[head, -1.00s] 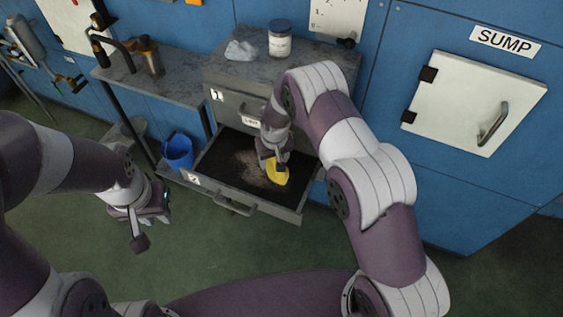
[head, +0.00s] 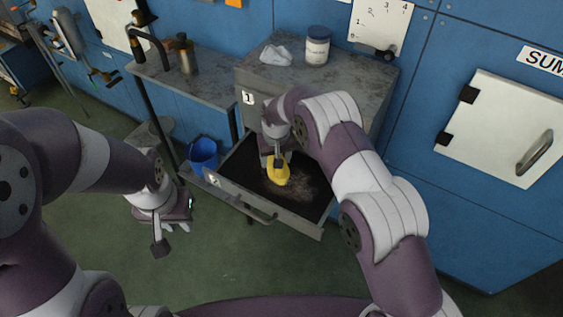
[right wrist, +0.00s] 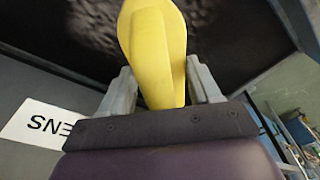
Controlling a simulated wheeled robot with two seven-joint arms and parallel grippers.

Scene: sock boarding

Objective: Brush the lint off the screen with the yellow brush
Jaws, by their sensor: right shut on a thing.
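The screen (head: 243,168) is a dark panel lying in the pulled-out drawer. A greyish-brown patch of lint (head: 306,183) lies on it, mostly right of the brush; the lint also shows blurred in the right wrist view (right wrist: 95,22). My right gripper (head: 277,160) is shut on the yellow brush (head: 280,174), which is over the screen. In the right wrist view the brush (right wrist: 153,45) sits between both fingers. I cannot tell whether its bristles touch the screen. My left gripper (head: 172,226) hangs over the floor, left of the drawer, apart from it; its opening is unclear.
The drawer's front (head: 265,212) has a handle and sticks out from a grey cabinet (head: 350,85). A white cloth (head: 276,55) and a lidded jar (head: 317,45) stand on top. A blue bucket (head: 203,155) is at the drawer's left. Green floor lies open in front.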

